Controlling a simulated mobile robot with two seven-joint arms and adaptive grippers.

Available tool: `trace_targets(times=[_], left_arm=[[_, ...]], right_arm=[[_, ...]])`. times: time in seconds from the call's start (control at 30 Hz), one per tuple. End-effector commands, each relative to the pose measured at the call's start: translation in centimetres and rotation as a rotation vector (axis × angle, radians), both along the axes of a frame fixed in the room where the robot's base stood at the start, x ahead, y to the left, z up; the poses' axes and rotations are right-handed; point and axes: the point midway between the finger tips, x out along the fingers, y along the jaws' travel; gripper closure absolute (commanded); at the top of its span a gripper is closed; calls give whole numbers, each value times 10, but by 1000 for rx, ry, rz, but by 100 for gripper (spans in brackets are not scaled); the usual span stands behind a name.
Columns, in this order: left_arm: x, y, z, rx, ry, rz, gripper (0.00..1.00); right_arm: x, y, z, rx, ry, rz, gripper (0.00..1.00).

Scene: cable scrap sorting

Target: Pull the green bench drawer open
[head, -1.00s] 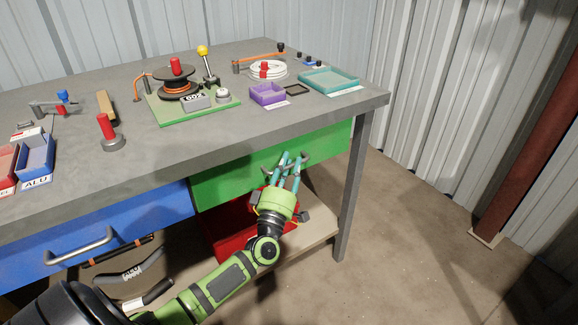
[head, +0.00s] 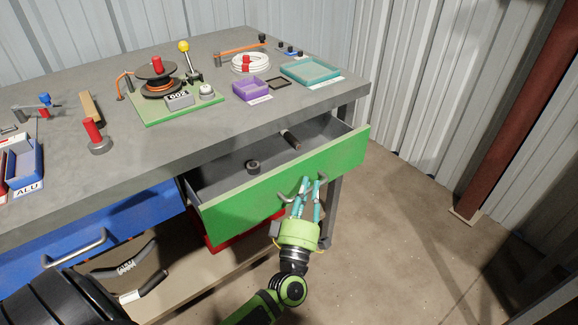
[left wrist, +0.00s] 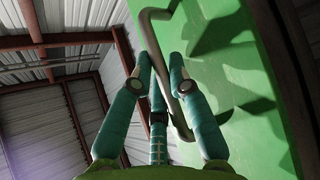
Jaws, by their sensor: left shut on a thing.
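The green bench drawer (head: 240,205) stands partly open at the right end of the workbench in the head view. Its grey interior shows a small dark ring (head: 253,166) and a dark cylinder (head: 290,139). My left gripper (head: 306,184) is at the drawer's front, shut on its grey bar handle (head: 285,199). In the left wrist view the teal fingers (left wrist: 158,75) are around the handle (left wrist: 178,85), in front of the green drawer face (left wrist: 235,85). The fingers hide part of the handle. My right gripper is not in view.
The grey workbench top (head: 140,155) holds a spool on a green board (head: 150,119), a purple tray (head: 251,97) and a teal tray (head: 310,84). A blue drawer (head: 110,225) is shut at left. Open floor (head: 410,240) lies to the right.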

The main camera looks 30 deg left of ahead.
Motion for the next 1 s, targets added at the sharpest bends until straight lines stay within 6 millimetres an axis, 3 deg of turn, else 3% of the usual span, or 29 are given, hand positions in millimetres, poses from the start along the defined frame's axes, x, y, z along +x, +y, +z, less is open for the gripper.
trace_targets(times=[0.2, 0.5, 0.7, 1.0], left_arm=[[-22, -54, 0, -1, 3, 0, 100], [-42, -101, -1, 3, 3, -1, 100], [-47, -115, -1, 5, 3, -1, 100], [-49, -118, -1, 4, 3, -1, 100]], right_arm=[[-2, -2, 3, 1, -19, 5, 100], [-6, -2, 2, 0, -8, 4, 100], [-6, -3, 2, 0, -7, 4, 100], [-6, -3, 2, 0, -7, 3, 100]])
